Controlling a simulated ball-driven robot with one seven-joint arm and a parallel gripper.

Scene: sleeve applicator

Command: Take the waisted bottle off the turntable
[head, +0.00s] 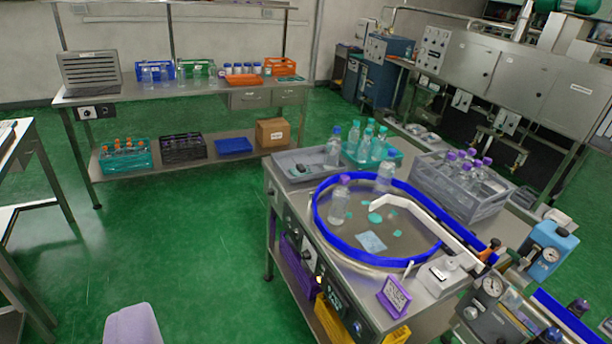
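The round turntable (400,240) is set in the metal bench at right, with a raised blue rim around a grey disc. A clear bottle with a purple cap (339,207) stands upright on its left part, near the rim; it looks like the waisted bottle, though its waist is hard to make out. Another clear bottle (385,177) stands at the turntable's back edge; I cannot tell if it is inside the rim. Teal pieces (375,217) and a pale blue sheet (371,242) lie flat on the disc. My gripper is not in view.
A grey crate of purple-capped bottles (456,196) and a teal tray of bottles (374,153) stand behind the turntable. A white guide rail (432,224) crosses its right side. A purple sign (394,296) stands at the front. Green floor (190,250) is open at left.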

